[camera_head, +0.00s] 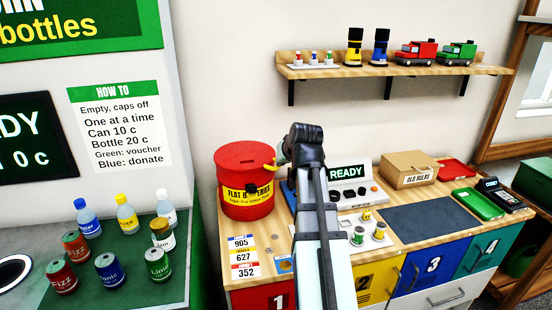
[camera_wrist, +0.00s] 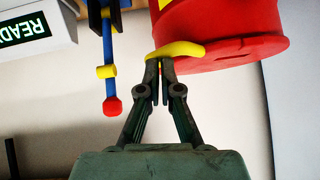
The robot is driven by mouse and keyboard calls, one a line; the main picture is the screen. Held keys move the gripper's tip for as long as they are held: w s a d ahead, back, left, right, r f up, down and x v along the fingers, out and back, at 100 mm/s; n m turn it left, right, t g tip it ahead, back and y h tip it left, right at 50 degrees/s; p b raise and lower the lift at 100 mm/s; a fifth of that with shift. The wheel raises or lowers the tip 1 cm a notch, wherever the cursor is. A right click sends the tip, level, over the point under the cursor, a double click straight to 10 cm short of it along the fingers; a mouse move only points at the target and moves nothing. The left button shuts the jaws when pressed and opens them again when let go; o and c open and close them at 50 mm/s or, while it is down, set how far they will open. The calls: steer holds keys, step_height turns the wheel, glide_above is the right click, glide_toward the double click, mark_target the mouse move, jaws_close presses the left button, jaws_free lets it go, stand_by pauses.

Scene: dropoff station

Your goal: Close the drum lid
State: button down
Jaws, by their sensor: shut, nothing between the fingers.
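The red drum (camera_head: 247,207) stands at the left end of the wooden counter, with a yellow battery label around it. Its red lid (camera_head: 243,157), with a dark slot, appears to lie flat on top; a small gap cannot be ruled out. A yellow handle (camera_head: 269,165) sticks out from the lid's right edge. In the wrist view, which is upside down, the lid (camera_wrist: 235,52) and handle (camera_wrist: 188,49) are close ahead. My gripper (camera_wrist: 161,62) is shut and empty, its fingertips at the handle, overlapping it in the picture; contact is unclear. In the head view my arm hides the fingertips.
A READY device (camera_head: 347,175) stands right of my arm, with small batteries (camera_head: 368,233) in front. A cardboard box (camera_head: 409,169), red tray (camera_head: 455,169) and green tray (camera_head: 478,204) are farther right. A wall shelf (camera_head: 390,71) is above. A blue rod (camera_wrist: 107,60) hangs beside the fingers in the wrist view.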

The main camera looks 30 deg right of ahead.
steer(key=shift+s+f, duration=0.25)
steer(key=shift+f, duration=0.1)
